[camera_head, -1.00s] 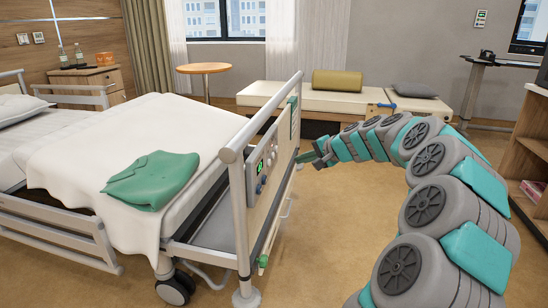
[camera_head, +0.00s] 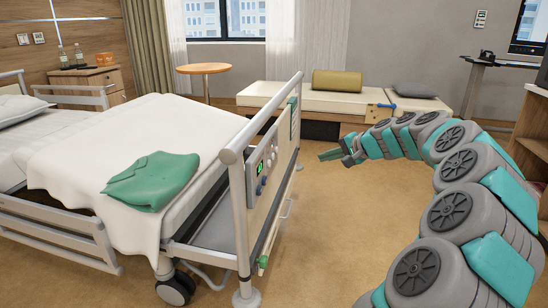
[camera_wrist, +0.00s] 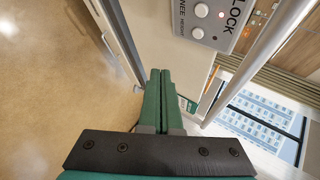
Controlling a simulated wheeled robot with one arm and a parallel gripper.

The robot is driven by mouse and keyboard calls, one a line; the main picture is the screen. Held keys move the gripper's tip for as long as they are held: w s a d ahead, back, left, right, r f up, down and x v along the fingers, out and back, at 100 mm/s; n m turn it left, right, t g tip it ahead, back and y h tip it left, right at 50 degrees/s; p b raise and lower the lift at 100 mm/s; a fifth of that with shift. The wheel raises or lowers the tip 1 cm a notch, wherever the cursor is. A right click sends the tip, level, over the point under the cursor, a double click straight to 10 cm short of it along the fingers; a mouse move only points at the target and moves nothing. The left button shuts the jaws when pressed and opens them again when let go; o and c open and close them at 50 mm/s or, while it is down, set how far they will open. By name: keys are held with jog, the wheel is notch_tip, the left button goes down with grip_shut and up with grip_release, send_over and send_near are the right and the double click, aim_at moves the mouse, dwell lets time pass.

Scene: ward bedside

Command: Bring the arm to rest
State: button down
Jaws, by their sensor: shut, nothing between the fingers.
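My gripper (camera_head: 331,155) is at the end of my arm, in the open space just right of the bed's foot end in the head view. Its green fingers lie together, shut and empty. In the wrist view the two fingers (camera_wrist: 158,100) also lie side by side with nothing between them. My arm curves from the lower right up and over to the left, with the gripper pointing left toward the footboard. The gripper is apart from the bed.
The bed's footboard (camera_head: 285,140) with a control panel (camera_head: 262,168) stands left of the gripper; the panel also shows in the wrist view (camera_wrist: 216,18). A green folded cloth (camera_head: 152,180) lies on the bed. A bench (camera_head: 300,97) stands behind. The floor (camera_head: 330,230) between is clear.

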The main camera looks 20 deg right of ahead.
jog(key=shift+s+d+r, duration=0.1)
jog(key=shift+s+d, duration=0.2)
jog(key=shift+d, duration=0.05)
jog(key=s+a+n+g+p, duration=0.1)
jog(key=s+a+n+g, duration=0.3)
jog(key=a, duration=0.6)
jog(key=s+a+n+g+y+p, duration=0.1)
jog(key=s+a+n, duration=0.1)
jog(key=s+a, duration=0.6)
jog(key=s+a+n+g+p, duration=0.15)
jog(key=s+a, duration=0.25)
jog(key=a, duration=0.7)
jog(key=s+f+n+g+h, duration=0.2)
jog(key=s+f+g, duration=0.1)
jog(key=s, duration=1.1)
jog(key=s+f+n+g+h+p, duration=0.1)
jog(key=s+f+n+g+h, duration=0.2)
jog(key=s, duration=1.2)
notch_tip(320, 180, down, 2)
jog(key=shift+s+d, duration=0.2)
jog(key=shift+d, duration=0.15)
